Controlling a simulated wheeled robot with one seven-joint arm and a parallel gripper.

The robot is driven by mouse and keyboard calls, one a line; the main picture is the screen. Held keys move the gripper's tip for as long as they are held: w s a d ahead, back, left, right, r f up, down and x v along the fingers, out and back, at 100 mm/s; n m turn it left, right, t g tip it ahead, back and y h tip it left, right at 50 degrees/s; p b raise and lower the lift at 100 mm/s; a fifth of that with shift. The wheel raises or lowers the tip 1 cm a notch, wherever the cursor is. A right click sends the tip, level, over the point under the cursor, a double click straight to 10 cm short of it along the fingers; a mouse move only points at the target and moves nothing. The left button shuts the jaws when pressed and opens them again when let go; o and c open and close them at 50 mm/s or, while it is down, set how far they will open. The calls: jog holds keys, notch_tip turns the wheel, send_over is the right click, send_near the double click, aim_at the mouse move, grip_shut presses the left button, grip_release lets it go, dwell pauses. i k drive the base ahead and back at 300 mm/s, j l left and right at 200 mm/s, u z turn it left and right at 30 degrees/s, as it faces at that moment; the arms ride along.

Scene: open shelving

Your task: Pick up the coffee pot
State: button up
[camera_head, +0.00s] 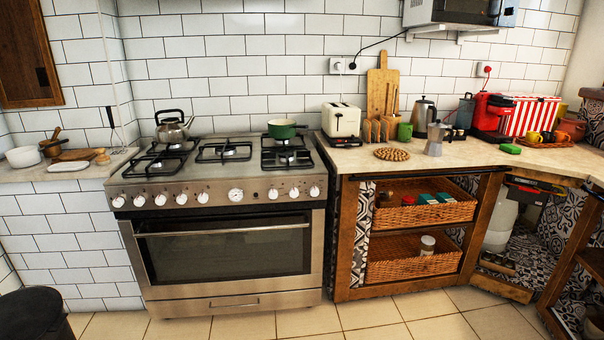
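A stove (217,169) adjoins the counter. The tiled floor (375,314) in front is mostly clear.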

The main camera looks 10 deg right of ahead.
aim_at(437, 130)
jog(key=i, duration=1.9)
